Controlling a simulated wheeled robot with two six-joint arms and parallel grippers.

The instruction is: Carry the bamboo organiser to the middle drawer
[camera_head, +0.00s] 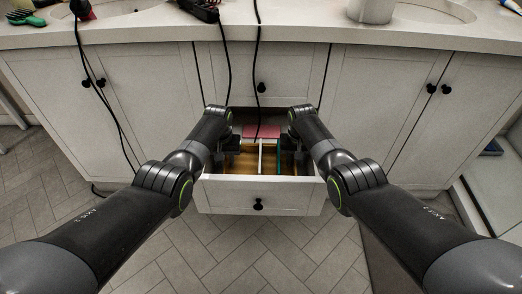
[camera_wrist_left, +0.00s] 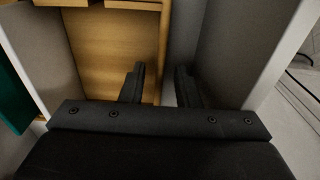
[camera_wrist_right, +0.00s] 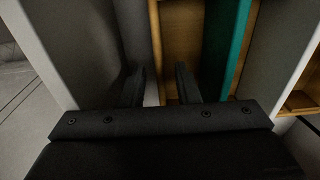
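The bamboo organiser (camera_head: 240,163) lies inside the open middle drawer (camera_head: 232,192), partly hidden by my arms. In the left wrist view its wooden floor (camera_wrist_left: 105,55) and side wall show. My left gripper (camera_wrist_left: 160,88) is at the drawer's left side, its fingers apart on either side of the organiser's edge. The organiser also shows in the right wrist view (camera_wrist_right: 181,45). My right gripper (camera_wrist_right: 160,88) is at the drawer's right side, fingers apart around the opposite edge. I cannot tell whether any finger touches the wood.
A white divider (camera_head: 262,160), a teal item (camera_head: 279,160) and a pink item (camera_head: 261,132) are in the drawer. Black cords (camera_head: 259,60) hang from the counter (camera_head: 290,25) in front of it. Closed cabinet doors (camera_head: 150,90) flank the drawer; tiled floor lies below.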

